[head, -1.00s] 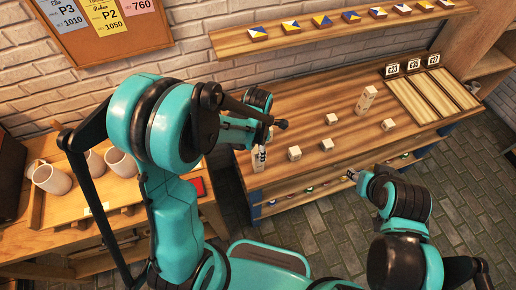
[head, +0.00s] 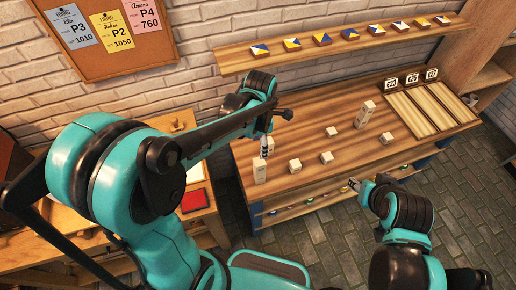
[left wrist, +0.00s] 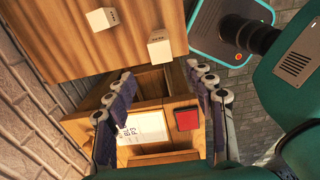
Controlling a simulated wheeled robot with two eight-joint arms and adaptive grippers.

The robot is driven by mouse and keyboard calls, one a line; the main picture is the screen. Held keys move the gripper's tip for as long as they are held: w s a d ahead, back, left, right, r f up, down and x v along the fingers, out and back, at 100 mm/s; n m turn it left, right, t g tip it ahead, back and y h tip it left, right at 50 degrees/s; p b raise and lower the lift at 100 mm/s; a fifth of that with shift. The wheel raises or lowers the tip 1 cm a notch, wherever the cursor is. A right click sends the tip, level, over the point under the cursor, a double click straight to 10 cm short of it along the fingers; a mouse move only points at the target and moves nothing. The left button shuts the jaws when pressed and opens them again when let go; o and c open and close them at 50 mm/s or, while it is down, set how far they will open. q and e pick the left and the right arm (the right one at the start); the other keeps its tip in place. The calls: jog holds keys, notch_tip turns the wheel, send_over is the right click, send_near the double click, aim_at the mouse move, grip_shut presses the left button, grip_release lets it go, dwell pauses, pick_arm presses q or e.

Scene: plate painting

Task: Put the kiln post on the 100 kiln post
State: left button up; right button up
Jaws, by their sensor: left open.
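Several pale kiln posts stand on the wooden workbench (head: 310,130): a tall one (head: 259,173) at the front left, another tall one (head: 365,114) farther right, and short cubes, among them one (head: 295,165) and one (head: 326,157). Their labels are too small to read. My left gripper (head: 266,147) points down just above and beside the front-left post. In the left wrist view, its fingers (left wrist: 165,98) are spread with nothing between them; two posts, one nearer (left wrist: 160,48) and one farther (left wrist: 102,20), lie beyond them. My right gripper (head: 354,185) is low in front of the bench, its fingers too small to judge.
Label stands (head: 411,78) and slatted boards (head: 435,107) occupy the bench's right end. A shelf of coloured tiles (head: 340,40) runs along the brick wall. A side table with a red pad (head: 194,200) is at left. The bench between the posts is clear.

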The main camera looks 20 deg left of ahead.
pick_arm(q)
jog(key=s+a+r+m+t, duration=0.2)
jog(key=s+r+m+t, duration=0.1)
jog(key=m, duration=0.9)
jog(key=s+a+r+m+t, duration=0.2)
jog(key=s+r+m+t, duration=0.2)
jog(key=s+m, duration=0.3)
jog(key=m, duration=0.5)
jog(key=shift+s+a+r+m, duration=0.15)
jog(key=shift+a+r+m, duration=0.2)
jog(key=shift+r+m, duration=0.05)
